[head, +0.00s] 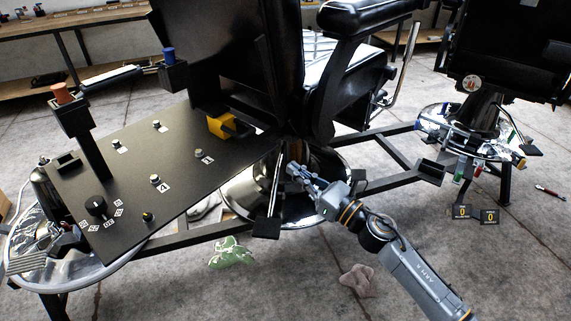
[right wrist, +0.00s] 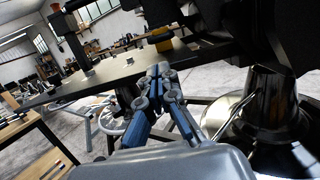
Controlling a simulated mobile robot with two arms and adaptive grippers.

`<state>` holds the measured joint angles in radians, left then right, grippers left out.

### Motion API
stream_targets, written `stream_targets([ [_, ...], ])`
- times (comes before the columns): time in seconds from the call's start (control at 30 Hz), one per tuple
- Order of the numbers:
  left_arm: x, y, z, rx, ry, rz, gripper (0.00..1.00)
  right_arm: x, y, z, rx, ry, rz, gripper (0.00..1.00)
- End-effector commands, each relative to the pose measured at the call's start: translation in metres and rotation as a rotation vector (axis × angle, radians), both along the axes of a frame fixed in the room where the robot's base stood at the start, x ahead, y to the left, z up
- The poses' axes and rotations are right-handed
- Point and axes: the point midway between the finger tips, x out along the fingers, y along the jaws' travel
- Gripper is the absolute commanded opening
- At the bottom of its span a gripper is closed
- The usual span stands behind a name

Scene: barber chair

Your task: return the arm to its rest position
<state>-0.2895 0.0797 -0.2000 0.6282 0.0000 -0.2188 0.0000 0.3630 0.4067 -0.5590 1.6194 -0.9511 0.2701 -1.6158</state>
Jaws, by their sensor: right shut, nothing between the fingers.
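My right arm (head: 408,268) comes in from the lower right in the head view. Its gripper (head: 295,170) is beside the chrome base of the black barber chair (head: 250,50), near the right edge of the black panel (head: 130,190). In the right wrist view the gripper (right wrist: 158,72) is shut and empty, its fingertips together. It appears close to the panel's edge (right wrist: 100,75); whether it touches anything cannot be told. My left gripper is not in view.
The panel carries knobs, switches and a yellow block (head: 221,125). A black frame bar (head: 400,168) runs to the right. A second chair (head: 500,50) stands at upper right. Cloths (head: 358,281) lie on the floor. Open floor lies at lower right.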

Motion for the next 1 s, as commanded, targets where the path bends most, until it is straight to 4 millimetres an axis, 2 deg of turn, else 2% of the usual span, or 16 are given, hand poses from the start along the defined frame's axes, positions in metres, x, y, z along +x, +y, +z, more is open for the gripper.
stream_targets([
  [0.53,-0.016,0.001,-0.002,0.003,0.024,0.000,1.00,-0.003,-0.004,-0.001,0.001,0.001,0.000,0.00],
  [0.67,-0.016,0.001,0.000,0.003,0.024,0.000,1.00,0.001,-0.011,-0.016,0.050,0.080,-0.022,0.00],
  [0.77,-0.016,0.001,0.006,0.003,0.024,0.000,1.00,0.010,-0.030,-0.056,0.182,0.274,-0.080,0.00],
  [0.87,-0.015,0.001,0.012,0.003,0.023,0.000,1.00,0.012,-0.058,-0.118,0.389,0.546,-0.183,0.00],
  [1.0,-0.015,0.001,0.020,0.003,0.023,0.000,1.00,-0.008,-0.101,-0.217,0.708,0.906,-0.367,0.00],
])
